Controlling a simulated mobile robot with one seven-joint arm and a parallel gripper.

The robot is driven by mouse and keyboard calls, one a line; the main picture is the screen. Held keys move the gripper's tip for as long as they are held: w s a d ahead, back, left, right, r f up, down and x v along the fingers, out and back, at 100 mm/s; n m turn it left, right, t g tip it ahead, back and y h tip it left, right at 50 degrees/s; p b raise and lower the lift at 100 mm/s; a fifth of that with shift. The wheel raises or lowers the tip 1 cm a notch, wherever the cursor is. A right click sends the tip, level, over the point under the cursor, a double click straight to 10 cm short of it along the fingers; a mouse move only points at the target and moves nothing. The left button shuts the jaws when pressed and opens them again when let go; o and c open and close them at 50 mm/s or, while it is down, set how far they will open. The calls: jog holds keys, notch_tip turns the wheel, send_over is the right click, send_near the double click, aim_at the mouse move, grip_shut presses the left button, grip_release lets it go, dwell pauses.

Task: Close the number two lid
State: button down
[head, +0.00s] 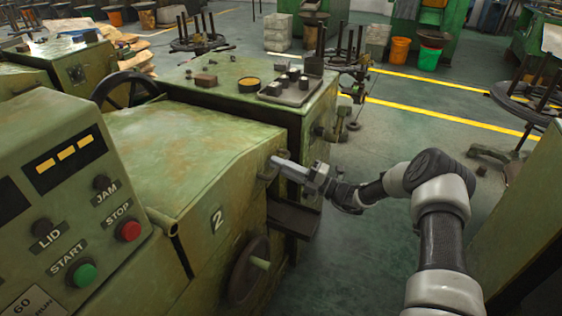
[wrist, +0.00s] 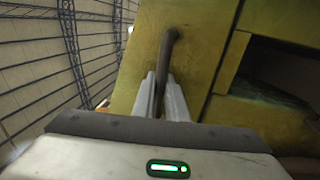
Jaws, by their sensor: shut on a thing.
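The green-yellow lid (head: 190,145) of the machine marked 2 (head: 217,218) fills the middle of the head view. A dark bar handle (wrist: 168,48) on a yellow-green panel shows in the wrist view. My gripper (head: 280,164) is at the lid's right edge in the head view. In the wrist view its two fingers (wrist: 164,95) are shut on the handle, one on each side. A dark opening (wrist: 275,70) shows right of the panel. I cannot tell exactly how far the lid stands from its seat.
A control panel (head: 75,185) with LID, JAM, START and STOP stands at the left. A handwheel (head: 248,270) is on the machine's front below. Another machine with a tray of parts (head: 290,88) stands behind. Clear floor (head: 395,135) lies to the right, with a green cabinet (head: 530,215) at the edge.

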jog(key=shift+s+f, duration=0.2)
jog(key=shift+f, duration=0.3)
jog(key=c, duration=2)
grip_release()
jog(key=shift+f, duration=0.1)
jog(key=shift+c, duration=0.2)
jog(key=v, duration=1.7)
jog(key=shift+d+r, duration=0.2)
jog(key=shift+r, duration=0.1)
